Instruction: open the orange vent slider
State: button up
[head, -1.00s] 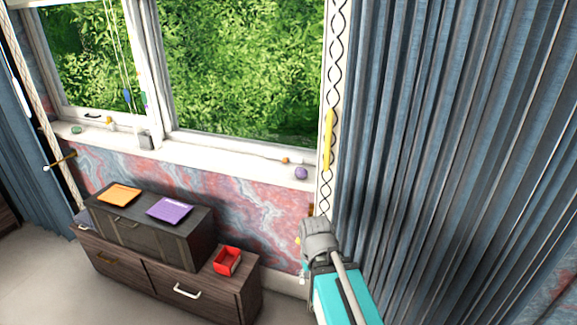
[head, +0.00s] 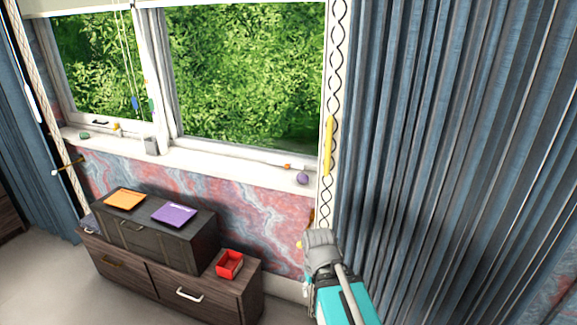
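A small orange piece (head: 287,166) sits on the lower rail at the right end of the large window, just above the sill. It looks like the orange vent slider, but it is too small to tell its position along any track. My gripper (head: 308,238) is low in the picture, below and to the right of the orange piece and well apart from it. Its grey body hides most of the fingers, so I cannot see whether they are open or hold anything.
A purple ball (head: 303,179) lies on the white sill (head: 215,163) near the orange piece. A yellow strip (head: 328,145) is on the patterned post beside the blue curtain (head: 450,150). Below the window, a dark cabinet (head: 190,240) carries orange and purple trays; a red box (head: 229,264) stands beside it.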

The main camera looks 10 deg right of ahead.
aim_at(287, 165)
jog(key=u, duration=1.75)
jog(key=i, duration=0.85)
jog(key=z, duration=1.35)
